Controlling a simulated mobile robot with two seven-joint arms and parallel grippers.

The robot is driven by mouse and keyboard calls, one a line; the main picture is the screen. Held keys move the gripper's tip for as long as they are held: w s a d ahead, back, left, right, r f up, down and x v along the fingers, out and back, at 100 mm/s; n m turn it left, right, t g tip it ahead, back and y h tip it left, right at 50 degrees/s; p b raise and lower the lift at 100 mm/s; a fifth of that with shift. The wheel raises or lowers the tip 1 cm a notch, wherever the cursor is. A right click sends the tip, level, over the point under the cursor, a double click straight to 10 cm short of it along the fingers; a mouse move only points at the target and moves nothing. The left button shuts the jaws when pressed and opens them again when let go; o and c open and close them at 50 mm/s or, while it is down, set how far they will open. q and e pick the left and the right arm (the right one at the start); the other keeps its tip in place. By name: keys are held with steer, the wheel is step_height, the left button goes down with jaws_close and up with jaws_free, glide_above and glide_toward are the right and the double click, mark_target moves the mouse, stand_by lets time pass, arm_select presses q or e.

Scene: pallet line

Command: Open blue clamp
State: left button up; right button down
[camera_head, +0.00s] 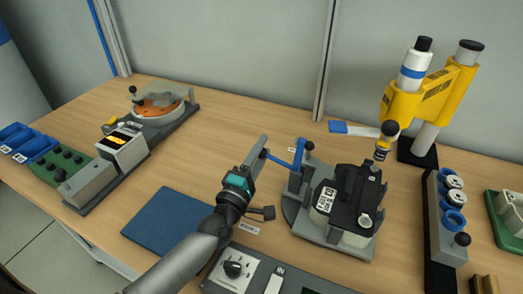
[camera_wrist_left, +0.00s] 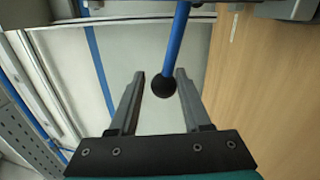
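The blue clamp (camera_head: 298,152) stands at the left rear of a grey fixture, its blue lever reaching left toward my left gripper (camera_head: 261,147). In the left wrist view the blue lever (camera_wrist_left: 178,40) ends in a black ball knob (camera_wrist_left: 163,85). The knob appears between the two fingers of my left gripper (camera_wrist_left: 160,76), with a small gap on each side. The fingers are open. In the head view the fingers hide the lever's end. My right gripper is in neither view.
The fixture (camera_head: 290,213) carries a black-topped box (camera_head: 349,196). A yellow press-like tool (camera_head: 432,95) stands behind right. A control panel (camera_head: 236,265) lies in front. A dark blue mat (camera_head: 168,220) and a grey machine (camera_head: 95,185) are to the left.

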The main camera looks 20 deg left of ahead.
arm_select(q)
steer(key=shift+r, duration=0.1)
step_height(320, 180, up, 20)
steer(key=p, duration=1.1)
steer(key=shift+s+f, duration=0.1)
steer(key=shift+f, duration=0.1)
